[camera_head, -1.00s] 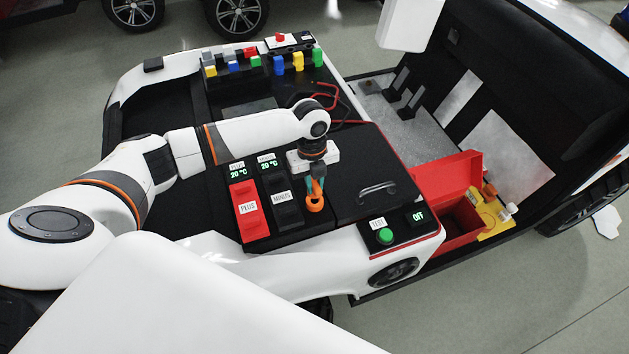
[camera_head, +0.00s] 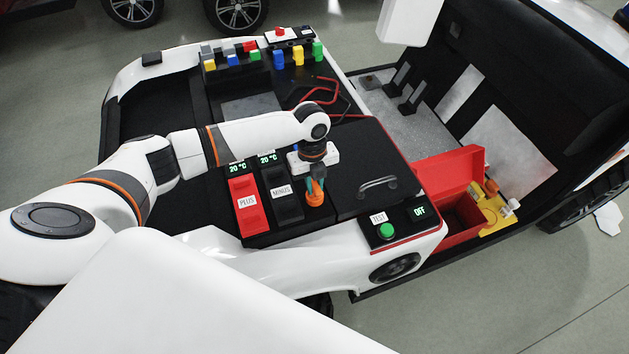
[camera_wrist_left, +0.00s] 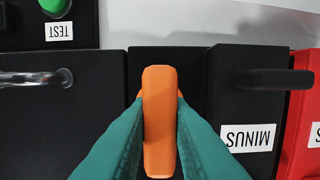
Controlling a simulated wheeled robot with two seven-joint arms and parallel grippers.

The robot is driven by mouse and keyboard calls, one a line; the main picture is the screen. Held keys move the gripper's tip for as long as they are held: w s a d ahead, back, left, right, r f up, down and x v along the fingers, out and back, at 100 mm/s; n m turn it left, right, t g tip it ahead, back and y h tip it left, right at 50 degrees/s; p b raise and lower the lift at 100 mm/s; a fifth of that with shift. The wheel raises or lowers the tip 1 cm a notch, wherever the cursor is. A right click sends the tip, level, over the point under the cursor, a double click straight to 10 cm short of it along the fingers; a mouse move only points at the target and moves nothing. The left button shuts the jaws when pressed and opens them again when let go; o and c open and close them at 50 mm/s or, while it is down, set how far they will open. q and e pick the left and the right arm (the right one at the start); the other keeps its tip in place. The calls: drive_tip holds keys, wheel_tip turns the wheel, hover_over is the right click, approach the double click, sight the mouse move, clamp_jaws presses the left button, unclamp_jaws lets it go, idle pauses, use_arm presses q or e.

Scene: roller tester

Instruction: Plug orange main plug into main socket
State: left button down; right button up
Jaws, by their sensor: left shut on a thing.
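The orange main plug (camera_head: 315,199) is between the teal fingers of my left gripper (camera_head: 316,187), to the right of the black MINUS block. In the left wrist view the plug (camera_wrist_left: 159,120) stands as a long orange bar, with one finger (camera_wrist_left: 160,135) against each side. It is over a dark area between the MINUS block and the black lid. The main socket cannot be made out; the plug and fingers cover that spot. Whether the plug touches anything below cannot be told. My right gripper is not in view.
The MINUS block (camera_head: 284,190) and red PLUS block (camera_head: 246,203) stand to the left. The black lid with a metal handle (camera_head: 378,187) is to the right. A green TEST button (camera_head: 386,230) and an OFF display (camera_head: 419,212) are in front. An open red box (camera_head: 460,226) stands further right.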

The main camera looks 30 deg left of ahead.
use_arm(q)
drive_tip(key=shift+f, duration=0.2)
drive_tip(key=c, duration=1.3)
unclamp_jaws()
drive_tip(key=shift+r, duration=0.1)
drive_tip(key=shift+o, duration=0.2)
wheel_tip(320, 180, up, 12)
drive_tip(key=a+b, duration=0.1)
drive_tip(key=b, duration=0.1)
drive_tip(key=shift+w, duration=0.45)
